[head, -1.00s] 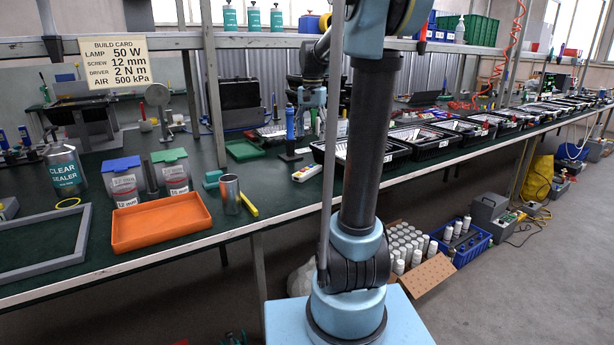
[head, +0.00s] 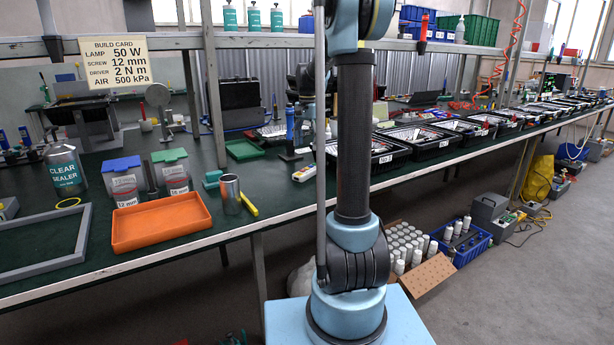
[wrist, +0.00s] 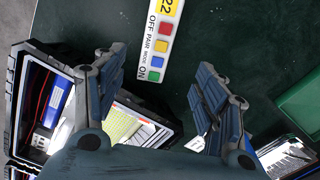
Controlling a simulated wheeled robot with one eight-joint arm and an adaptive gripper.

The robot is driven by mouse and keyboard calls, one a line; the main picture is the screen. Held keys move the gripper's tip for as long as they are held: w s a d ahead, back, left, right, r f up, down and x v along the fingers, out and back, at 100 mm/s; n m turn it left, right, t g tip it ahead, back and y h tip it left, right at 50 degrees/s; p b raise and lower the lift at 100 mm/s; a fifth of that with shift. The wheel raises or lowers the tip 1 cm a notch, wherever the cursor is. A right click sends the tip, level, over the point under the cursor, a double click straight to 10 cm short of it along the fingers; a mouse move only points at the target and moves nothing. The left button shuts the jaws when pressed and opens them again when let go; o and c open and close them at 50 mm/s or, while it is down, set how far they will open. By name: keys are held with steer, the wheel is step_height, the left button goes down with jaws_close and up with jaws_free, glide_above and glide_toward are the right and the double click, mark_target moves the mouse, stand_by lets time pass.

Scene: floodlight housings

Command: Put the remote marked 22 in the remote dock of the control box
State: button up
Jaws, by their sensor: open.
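The remote (wrist: 162,40) is a slim white bar with a yellow label marked 22 and red, yellow, blue and green buttons. It lies on the dark green bench top; its upper end is cut off in the wrist view.
Black open cases (head: 432,143) line the bench to the right; one case (wrist: 58,62) shows beside the left finger. A green tray (wrist: 302,100) is at right in the wrist view. An orange tray (head: 160,245) lies left.

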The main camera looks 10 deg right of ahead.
mark_target(307, 169)
steer(key=shift+s+f, duration=0.15)
steer(key=shift+f, duration=2.4)
steer(key=shift+s+f, duration=0.1)
steer(key=shift+f, duration=2.4)
steer(key=c, duration=1.3)
steer(key=shift+s+a+r, duration=0.1)
steer(key=shift+a+r, duration=0.1)
steer(key=shift+r, duration=0.35)
steer(key=r, duration=0.6)
steer(key=shift+s+a, duration=0.15)
steer(key=shift+a, duration=0.25)
steer(key=s+a, duration=0.3)
steer(key=a, duration=0.5)
steer(key=s+a, duration=0.4)
steer(key=a, duration=0.5)
steer(key=shift+a, duration=0.15)
